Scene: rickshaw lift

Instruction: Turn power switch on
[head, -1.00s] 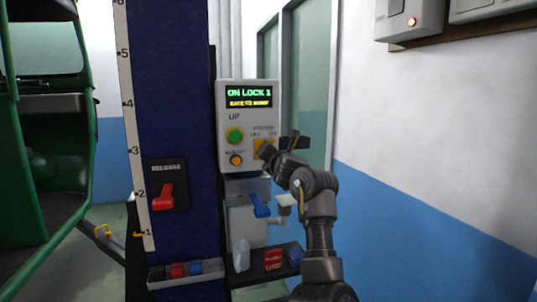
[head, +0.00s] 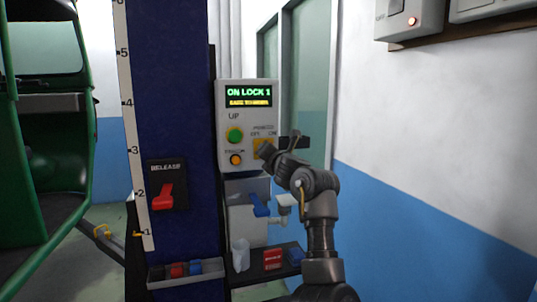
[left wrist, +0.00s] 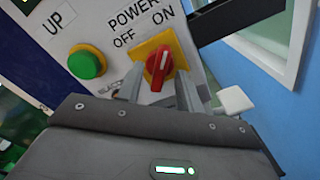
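The power switch (left wrist: 158,65) is a red knob on a yellow square plate, seen in the left wrist view. Its white mark points toward the ON label, away from OFF. My left gripper (left wrist: 157,88) is open, with one finger on each side of the knob and a visible gap to it. In the head view the left gripper (head: 267,150) is at the right side of the white control box (head: 250,98) and hides the knob. The box's display (head: 248,96) is lit and reads "ON LOCK 1". My right gripper is not in view.
A green button (left wrist: 87,62) is left of the switch. A red release lever (head: 167,193) is on the blue column (head: 182,100). Below the box are a blue-handled valve (head: 260,205) and a shelf (head: 262,279) with small items. A green rickshaw (head: 50,160) stands left.

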